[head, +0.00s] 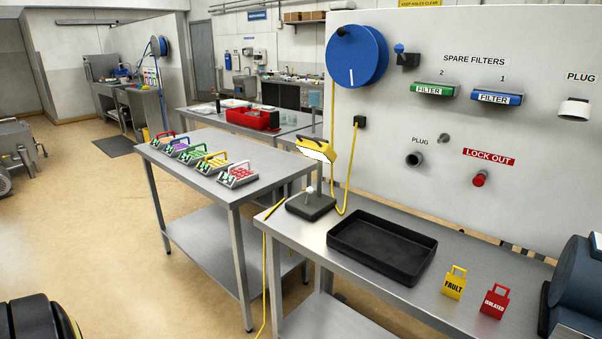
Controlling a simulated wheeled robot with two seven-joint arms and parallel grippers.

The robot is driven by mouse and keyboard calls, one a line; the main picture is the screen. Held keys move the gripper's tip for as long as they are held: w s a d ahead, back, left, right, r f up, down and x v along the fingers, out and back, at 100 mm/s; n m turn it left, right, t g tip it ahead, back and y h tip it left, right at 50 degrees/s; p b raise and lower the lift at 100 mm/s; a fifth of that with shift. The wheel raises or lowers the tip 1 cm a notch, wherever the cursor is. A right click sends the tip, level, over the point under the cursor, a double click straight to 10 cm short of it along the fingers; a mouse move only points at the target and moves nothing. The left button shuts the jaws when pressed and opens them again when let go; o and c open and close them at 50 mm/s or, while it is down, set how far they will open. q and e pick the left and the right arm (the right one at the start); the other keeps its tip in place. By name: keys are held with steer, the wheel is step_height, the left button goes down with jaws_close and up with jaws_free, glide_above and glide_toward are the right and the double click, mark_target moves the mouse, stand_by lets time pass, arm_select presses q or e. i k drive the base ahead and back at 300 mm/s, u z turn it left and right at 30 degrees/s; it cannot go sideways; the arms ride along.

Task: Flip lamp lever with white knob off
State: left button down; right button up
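A yellow work lamp (326,142) stands at the far left corner of the front steel bench, on a dark square base (311,206). The lamp's face looks bright white. A small lever with a white knob (309,190) rises from the top of the base. The lever looks close to upright; which way it leans is too small to tell. Neither of my grippers is in view, and nothing touches the lamp or knob.
A black tray (345,245) lies on the bench right of the lamp. Yellow FAULT (454,283) and red ISOLATED (494,301) tags stand farther right, beside a blue machine (580,277). A yellow cable (350,165) hangs behind the lamp. Another bench (190,160) stands left.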

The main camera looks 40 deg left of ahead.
mark_target(310, 190)
steer(key=u, duration=2.45)
steer(key=i, duration=2.55)
steer(key=z, duration=3)
